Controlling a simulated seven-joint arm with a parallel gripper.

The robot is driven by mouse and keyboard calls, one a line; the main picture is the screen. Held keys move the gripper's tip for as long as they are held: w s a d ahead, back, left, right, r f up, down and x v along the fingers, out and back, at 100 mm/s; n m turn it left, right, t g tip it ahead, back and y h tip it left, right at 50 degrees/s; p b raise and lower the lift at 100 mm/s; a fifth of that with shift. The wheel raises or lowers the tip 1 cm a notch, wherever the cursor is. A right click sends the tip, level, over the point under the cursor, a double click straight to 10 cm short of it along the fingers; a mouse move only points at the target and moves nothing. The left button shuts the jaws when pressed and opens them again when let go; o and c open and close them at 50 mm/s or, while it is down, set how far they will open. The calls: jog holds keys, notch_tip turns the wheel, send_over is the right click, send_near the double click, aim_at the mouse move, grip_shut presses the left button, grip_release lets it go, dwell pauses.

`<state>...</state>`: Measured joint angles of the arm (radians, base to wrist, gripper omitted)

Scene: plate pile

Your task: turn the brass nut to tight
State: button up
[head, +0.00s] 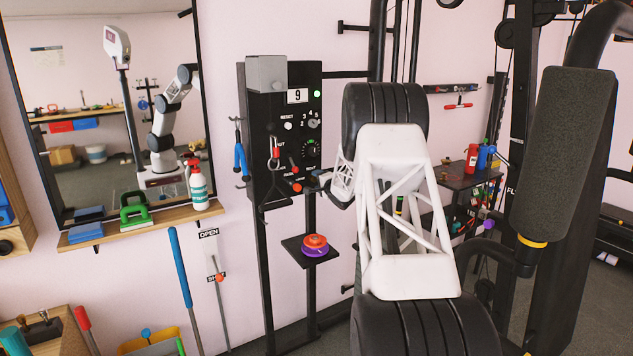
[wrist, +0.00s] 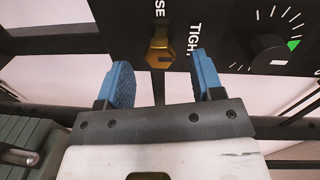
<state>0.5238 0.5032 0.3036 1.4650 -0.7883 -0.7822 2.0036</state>
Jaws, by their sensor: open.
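The brass nut (wrist: 159,45) is on the black panel in the wrist view, between a label ending in "SE" on its left and the label "TIGHT" on its right. My gripper (wrist: 162,66) is open, with one blue-padded finger to the left and one to the right of the nut. Both fingertips look apart from the nut; the depth between them is hard to judge. In the head view my gripper is at the lower right of the black panel (head: 262,140), mostly hidden by my arm. I cannot make out the nut there.
A dial (wrist: 272,53) with a green mark is right of the nut. A small shelf below holds stacked orange and purple discs (head: 316,245).

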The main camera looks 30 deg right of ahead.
jog(key=shift+s+r, duration=0.15)
jog(key=shift+s, duration=1.3)
jog(key=shift+s+r, duration=0.1)
jog(key=shift+s, duration=1.35)
jog(key=s+a+r+n+g+h, duration=0.25)
jog(key=s+a+r, duration=0.45)
jog(key=a+r, duration=0.4)
jog(key=s+a+r+n+g, duration=0.3)
jog(key=s+a+r+g, duration=0.1)
jog(key=s+a, duration=1.05)
jog(key=s+a+f+n+g, duration=0.1)
jog(key=s+a, duration=0.6)
jog(key=s, duration=0.7)
jog(key=s+a+f+n+g+y, duration=0.1)
jog(key=s+a+n+g, duration=0.3)
jog(key=s, duration=1)
jog(key=s+a+f+n+g+y, duration=0.1)
jog(key=s+a+f+n+g, duration=0.2)
jog(key=s+a, duration=0.7)
jog(key=s+n, duration=0.2)
jog(key=s, duration=0.3)
jog(key=shift+a+f+n, duration=0.25)
jog(key=shift+a+n, duration=0.05)
jog(key=shift+n, duration=0.05)
